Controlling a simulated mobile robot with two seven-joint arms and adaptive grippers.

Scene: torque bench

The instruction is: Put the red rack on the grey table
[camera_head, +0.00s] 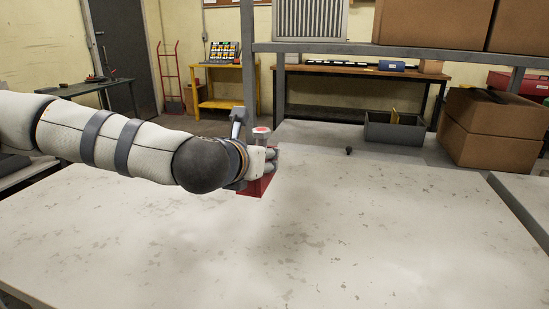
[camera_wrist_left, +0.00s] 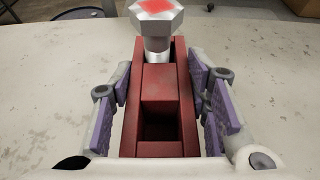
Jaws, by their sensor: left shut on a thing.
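The red rack (camera_head: 260,187) shows partly behind my left gripper (camera_head: 268,163) in the head view, over the pale, worn table (camera_head: 330,240). In the left wrist view the rack (camera_wrist_left: 160,82) lies between the purple-padded fingers, which are shut on its sides. A silver bolt (camera_wrist_left: 155,22) with a red mark on its hex head stands in the rack's far end; one slot nearer the wrist is empty. I cannot tell whether the rack touches the table. My right gripper is out of view.
A grey shelf post (camera_head: 249,75) rises behind my gripper. The pale table's middle and right are clear.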

